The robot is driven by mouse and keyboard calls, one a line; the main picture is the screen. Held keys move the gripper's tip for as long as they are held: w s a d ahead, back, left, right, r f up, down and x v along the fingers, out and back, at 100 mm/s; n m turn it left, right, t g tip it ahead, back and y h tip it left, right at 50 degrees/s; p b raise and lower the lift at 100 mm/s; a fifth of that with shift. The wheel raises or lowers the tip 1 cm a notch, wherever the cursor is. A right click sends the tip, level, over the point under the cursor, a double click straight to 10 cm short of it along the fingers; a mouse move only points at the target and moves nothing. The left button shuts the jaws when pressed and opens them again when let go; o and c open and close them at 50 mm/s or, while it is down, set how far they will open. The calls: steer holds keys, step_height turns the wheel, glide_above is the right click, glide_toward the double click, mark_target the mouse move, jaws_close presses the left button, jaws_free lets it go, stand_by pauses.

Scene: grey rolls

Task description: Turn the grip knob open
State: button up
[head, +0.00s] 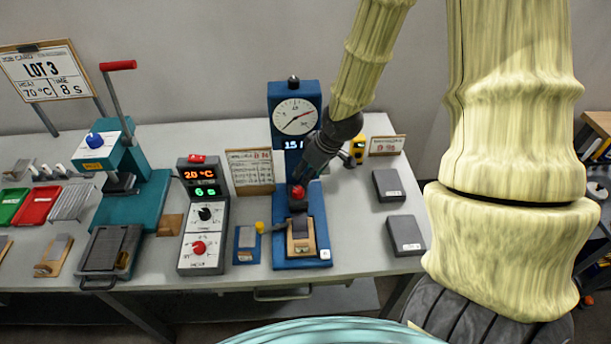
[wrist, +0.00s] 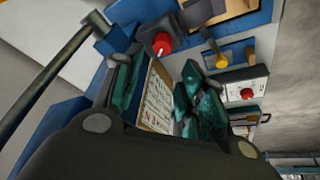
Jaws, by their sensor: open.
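The blue test stand (head: 316,255) with a round dial gauge stands at the middle of the bench. A red knob (head: 298,191) sits low on its column, above a small wooden block in the base. I take this as the grip knob, but no label confirms it. It also shows in the wrist view (wrist: 162,43), beyond my fingers. My gripper (head: 304,171) is just above and beside this knob in the head view. In the wrist view my gripper (wrist: 160,92) has its teal fingers apart, with no object held. Whether a finger touches the knob cannot be told.
A control box (head: 204,232) with knobs stands further left, near a teal press (head: 140,200). A small card (head: 250,172) stands behind. Dark blocks (head: 405,235) lie right. Bare bench lies between them and the stand.

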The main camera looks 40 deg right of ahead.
steer(key=shift+v, duration=0.85)
